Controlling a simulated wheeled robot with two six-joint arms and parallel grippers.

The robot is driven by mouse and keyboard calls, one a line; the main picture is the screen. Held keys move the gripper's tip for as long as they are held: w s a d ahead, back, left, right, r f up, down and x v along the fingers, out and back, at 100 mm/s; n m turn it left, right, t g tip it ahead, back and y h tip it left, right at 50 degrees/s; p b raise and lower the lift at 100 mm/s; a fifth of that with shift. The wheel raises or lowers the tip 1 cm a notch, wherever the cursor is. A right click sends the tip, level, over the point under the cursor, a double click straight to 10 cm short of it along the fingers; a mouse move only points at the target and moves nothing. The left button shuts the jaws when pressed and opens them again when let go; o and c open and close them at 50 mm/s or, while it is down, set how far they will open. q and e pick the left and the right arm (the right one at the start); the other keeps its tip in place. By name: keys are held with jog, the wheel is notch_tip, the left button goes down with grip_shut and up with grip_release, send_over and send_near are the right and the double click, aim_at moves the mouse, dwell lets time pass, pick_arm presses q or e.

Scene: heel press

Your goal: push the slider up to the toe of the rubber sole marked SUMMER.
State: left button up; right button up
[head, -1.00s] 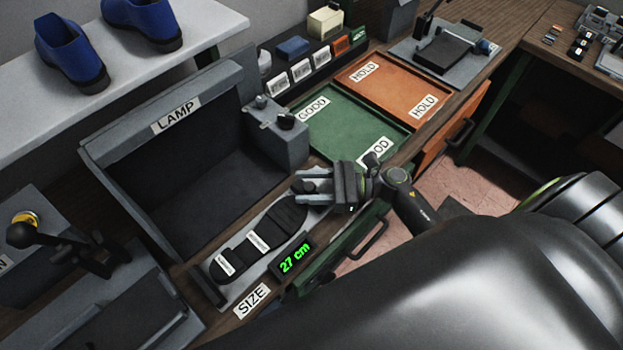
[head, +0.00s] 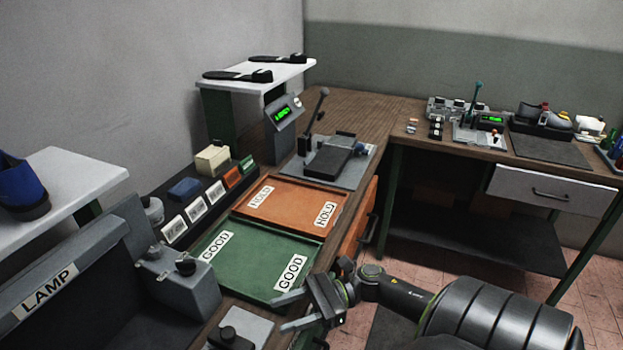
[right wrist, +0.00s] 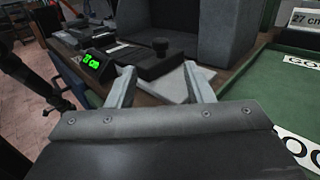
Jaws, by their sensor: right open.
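The slider (head: 231,339), a dark block with a round knob, shows at the bottom edge of the head view on the grey plate of the size gauge. In the right wrist view the slider (right wrist: 162,62) stands beyond my fingertips, knob up. The dark rubber sole (right wrist: 124,53) lies behind it, partly hidden; its marking is not legible, and I cannot tell whether slider and sole touch. The green display (right wrist: 97,62) reads 27 cm. My right gripper (head: 281,313) is open and empty, apart from the slider, near the green tray's front corner. My left gripper is out of view.
The green GOOD tray (head: 252,262) and orange HOLD tray (head: 290,207) lie beyond the gauge. The LAMP box (head: 60,300) is at left. A lever press (head: 335,165) stands farther back. A side bench (head: 450,150) carries several devices. Open floor lies at right.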

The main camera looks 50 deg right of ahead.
jog(key=shift+b+v, duration=0.6)
jog(key=shift+v, duration=1.85)
